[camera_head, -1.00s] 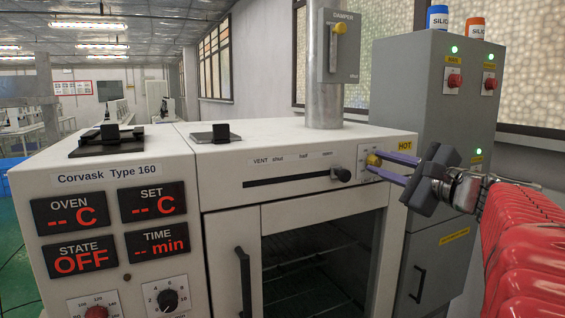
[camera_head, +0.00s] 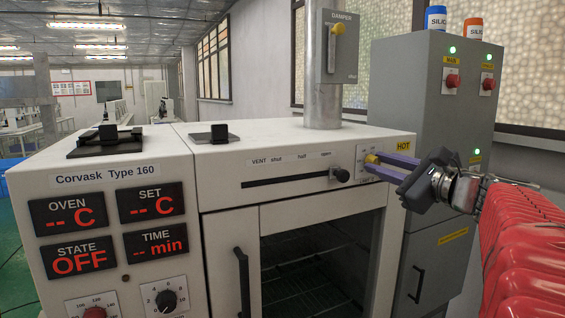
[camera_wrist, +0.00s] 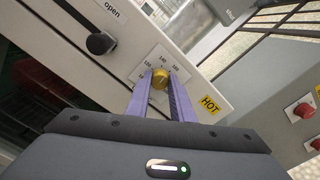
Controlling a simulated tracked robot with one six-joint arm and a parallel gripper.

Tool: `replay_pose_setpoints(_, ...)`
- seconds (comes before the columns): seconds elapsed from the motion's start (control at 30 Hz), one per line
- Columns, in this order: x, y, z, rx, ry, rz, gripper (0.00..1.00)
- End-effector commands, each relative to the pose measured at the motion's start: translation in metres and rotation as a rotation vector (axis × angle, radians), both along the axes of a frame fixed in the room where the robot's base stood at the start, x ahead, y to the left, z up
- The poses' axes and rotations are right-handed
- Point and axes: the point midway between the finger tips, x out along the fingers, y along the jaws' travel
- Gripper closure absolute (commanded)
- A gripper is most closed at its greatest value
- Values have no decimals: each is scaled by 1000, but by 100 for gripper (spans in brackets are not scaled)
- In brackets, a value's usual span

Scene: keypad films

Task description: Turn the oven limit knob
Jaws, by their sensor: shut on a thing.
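The yellow knob (camera_head: 372,159) sits on a small pale scale plate on the right end of the oven's white front. In the wrist view, the yellow knob (camera_wrist: 160,78) is between the tips of my two purple fingers, with printed scale numbers around it. My gripper (camera_wrist: 159,83) is shut on this knob. In the head view, my gripper (camera_head: 374,160) reaches in from the right, with its fingertips at the knob. The fingers hide part of the plate, and the knob's pointer setting cannot be read.
The black vent slider (camera_head: 341,175) is just left of the knob, at the "open" end of its slot. A "HOT" label (camera_head: 403,146) is right of the knob. A grey cabinet (camera_head: 425,80) with red knobs stands behind on the right. The state display (camera_head: 74,257) reads OFF.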

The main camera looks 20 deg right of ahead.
Motion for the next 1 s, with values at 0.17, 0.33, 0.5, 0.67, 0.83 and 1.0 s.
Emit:
replay_pose_setpoints(0.17,0,-1,-6,4,10,-1,68)
replay_pose_setpoints(0.33,0,0,-3,2,5,0,60)
replay_pose_setpoints(0.5,0,0,-2,1,4,1,60)
replay_pose_setpoints(0.67,-5,0,-1,0,3,0,60)
replay_pose_setpoints(0.83,-19,-1,-1,-1,2,-2,60)
replay_pose_setpoints(1.0,-41,-2,-2,0,3,-3,60)
